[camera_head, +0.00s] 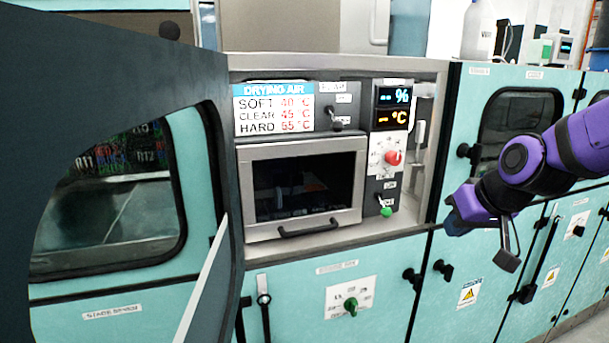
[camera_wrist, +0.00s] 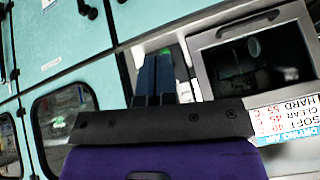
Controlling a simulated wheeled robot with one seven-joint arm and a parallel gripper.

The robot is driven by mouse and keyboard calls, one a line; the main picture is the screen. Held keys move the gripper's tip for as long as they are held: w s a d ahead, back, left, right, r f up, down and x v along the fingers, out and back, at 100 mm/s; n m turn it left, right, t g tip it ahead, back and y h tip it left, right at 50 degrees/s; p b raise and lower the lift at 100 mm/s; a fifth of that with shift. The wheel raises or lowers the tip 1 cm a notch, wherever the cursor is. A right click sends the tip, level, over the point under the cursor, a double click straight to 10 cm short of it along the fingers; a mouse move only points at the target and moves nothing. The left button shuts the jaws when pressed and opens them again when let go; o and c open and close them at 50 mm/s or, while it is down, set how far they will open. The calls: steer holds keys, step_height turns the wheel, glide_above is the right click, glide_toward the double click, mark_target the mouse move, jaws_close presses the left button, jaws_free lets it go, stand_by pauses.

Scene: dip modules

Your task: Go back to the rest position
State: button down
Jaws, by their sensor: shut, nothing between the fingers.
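My gripper shows in the wrist view (camera_wrist: 156,60), where its two dark fingers lie together, shut and empty. In the head view my purple arm (camera_head: 520,165) reaches in from the right and ends in front of the teal cabinets, to the right of the drying unit. The fingers cannot be made out clearly there. The drying unit's oven door (camera_head: 303,188) is closed, with a dark window and a handle along its bottom. In the wrist view the same door (camera_wrist: 240,62) appears rotated, to the right of the fingers, apart from them.
A large dark open door panel (camera_head: 120,60) fills the left of the head view. The drying unit has a red knob (camera_head: 393,158) and green knob (camera_head: 386,211). A teal cabinet (camera_head: 500,250) with black handles stands behind my arm. Bottles and a device stand on top.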

steer(key=s+d+r+h, duration=0.1)
steer(key=s+r, duration=0.1)
steer(key=s, duration=0.4)
steer(key=s+r+m, duration=0.1)
steer(key=s+r, duration=0.2)
steer(key=s, duration=0.3)
steer(key=s+d+r+g+h, duration=0.1)
steer(key=s+r, duration=0.2)
steer(key=s, duration=0.3)
steer(key=shift+s+d+h, duration=0.3)
steer(key=shift+s, duration=0.05)
steer(key=shift+r, duration=0.1)
